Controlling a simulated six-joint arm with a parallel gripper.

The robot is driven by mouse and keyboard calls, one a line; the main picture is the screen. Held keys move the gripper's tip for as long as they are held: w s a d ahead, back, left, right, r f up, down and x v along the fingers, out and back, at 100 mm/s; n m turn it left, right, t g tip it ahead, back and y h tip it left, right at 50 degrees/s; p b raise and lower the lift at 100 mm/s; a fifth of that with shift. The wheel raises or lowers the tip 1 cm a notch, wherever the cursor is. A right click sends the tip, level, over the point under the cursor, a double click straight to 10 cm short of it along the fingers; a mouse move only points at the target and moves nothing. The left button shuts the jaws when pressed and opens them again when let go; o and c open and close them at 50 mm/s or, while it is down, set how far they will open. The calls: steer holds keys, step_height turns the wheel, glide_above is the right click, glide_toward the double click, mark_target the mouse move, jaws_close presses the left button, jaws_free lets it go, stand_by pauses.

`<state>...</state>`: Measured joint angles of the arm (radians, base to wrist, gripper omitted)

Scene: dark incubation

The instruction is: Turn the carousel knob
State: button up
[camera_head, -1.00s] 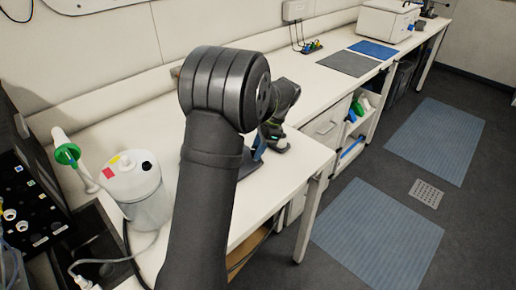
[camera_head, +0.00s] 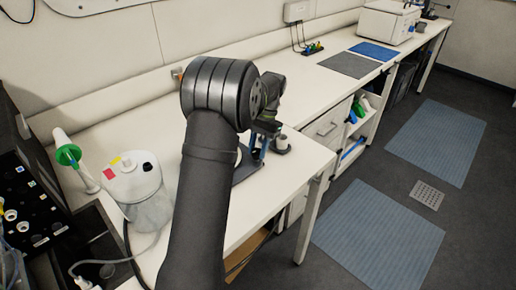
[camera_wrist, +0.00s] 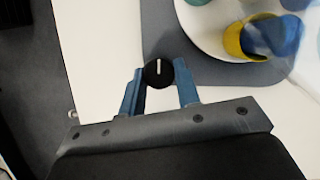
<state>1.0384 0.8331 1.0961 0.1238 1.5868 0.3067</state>
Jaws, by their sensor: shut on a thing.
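The black round knob (camera_wrist: 158,75) with a white line mark shows in the wrist view. Its mark points almost straight up in that picture. My gripper (camera_wrist: 158,68) has its two blue fingers on either side of the knob and is shut on it. The carousel's white round plate (camera_wrist: 200,42) is at the upper right, on a grey-blue base (camera_wrist: 160,30). It bears a yellow-rimmed blue cup (camera_wrist: 262,38) and teal round pieces. In the head view, my arm hides most of the carousel; part of its base (camera_head: 246,172) shows.
A white-lidded jar (camera_head: 140,190) with coloured marks and a green-collared funnel (camera_head: 68,155) stand left of my arm. The bench's front edge is close to the carousel. Grey and blue mats (camera_head: 350,64) lie farther along the bench, with free white surface before them.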

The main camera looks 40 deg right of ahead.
steer(key=shift+n, duration=0.3)
steer(key=o, duration=1)
steer(key=shift+r, duration=0.1)
steer(key=v, duration=1.2)
steer(key=shift+w, duration=0.15)
steer(key=x, duration=1.2)
